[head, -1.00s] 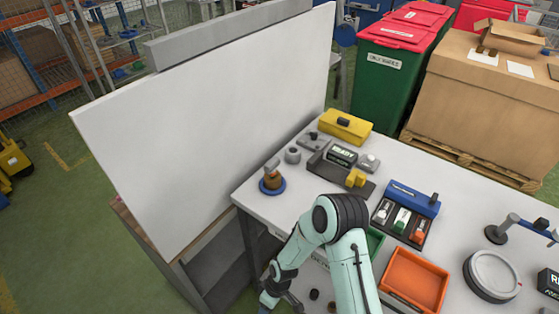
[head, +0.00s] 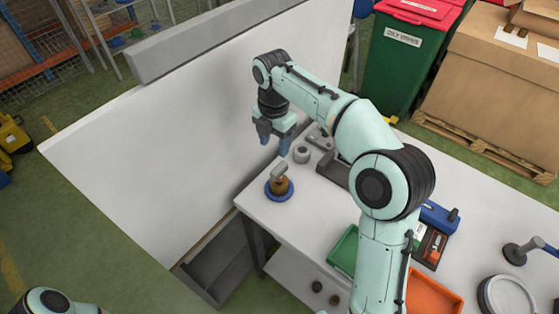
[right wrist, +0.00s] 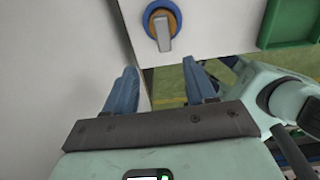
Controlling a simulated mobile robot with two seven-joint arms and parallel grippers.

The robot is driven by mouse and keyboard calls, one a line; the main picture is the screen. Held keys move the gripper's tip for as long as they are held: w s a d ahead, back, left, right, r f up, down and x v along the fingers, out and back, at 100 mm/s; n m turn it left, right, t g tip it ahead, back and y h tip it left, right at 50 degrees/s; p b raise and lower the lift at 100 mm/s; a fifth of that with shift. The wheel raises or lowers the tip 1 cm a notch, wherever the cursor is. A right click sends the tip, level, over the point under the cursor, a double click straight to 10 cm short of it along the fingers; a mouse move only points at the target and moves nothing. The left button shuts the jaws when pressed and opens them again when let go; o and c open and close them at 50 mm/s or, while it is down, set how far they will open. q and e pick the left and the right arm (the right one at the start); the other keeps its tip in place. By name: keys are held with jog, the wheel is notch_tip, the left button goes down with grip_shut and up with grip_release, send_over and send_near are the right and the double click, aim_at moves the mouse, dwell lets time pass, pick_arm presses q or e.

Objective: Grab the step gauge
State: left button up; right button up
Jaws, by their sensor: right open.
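A small grey block (head: 280,172), which looks like the step gauge, stands on a brown round piece with a blue round base (head: 279,195) at the near left corner of the table. I cannot tell its steps. In the right wrist view the grey block (right wrist: 163,34) lies just beyond the fingertips. My right gripper (head: 275,142) is open and empty, pointing down, above and behind the block in the head view and apart from it. The gripper also shows in the right wrist view (right wrist: 160,70). My left gripper is out of view; only part of that arm shows bottom left.
A tall white panel (head: 130,165) stands along the table's left side, close to my right gripper. A grey ring-shaped piece (head: 301,154) is behind the block. A green tray (head: 343,251) and an orange tray (head: 430,295) lie nearer. My right arm hides much of the table (head: 325,212).

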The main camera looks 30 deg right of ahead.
aim_at(279, 168)
jog(key=f, duration=0.2)
jog(key=f+b, duration=0.1)
jog(key=f, duration=0.4)
jog(key=shift+s+b, duration=0.3)
jog(key=shift+w+d+f, duration=0.15)
jog(key=shift+w+f, duration=0.05)
jog(key=shift+f, duration=0.75)
jog(key=f, duration=0.1)
jog(key=d+f, duration=0.1)
jog(key=f, duration=0.1)
jog(key=shift+f+b, duration=0.3)
jog(key=shift+f, duration=0.4)
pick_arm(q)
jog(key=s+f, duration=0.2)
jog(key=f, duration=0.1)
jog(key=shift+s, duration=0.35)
pick_arm(e)
jog(key=shift+a, duration=0.1)
grip_shut()
jog(key=shift+r, duration=0.2)
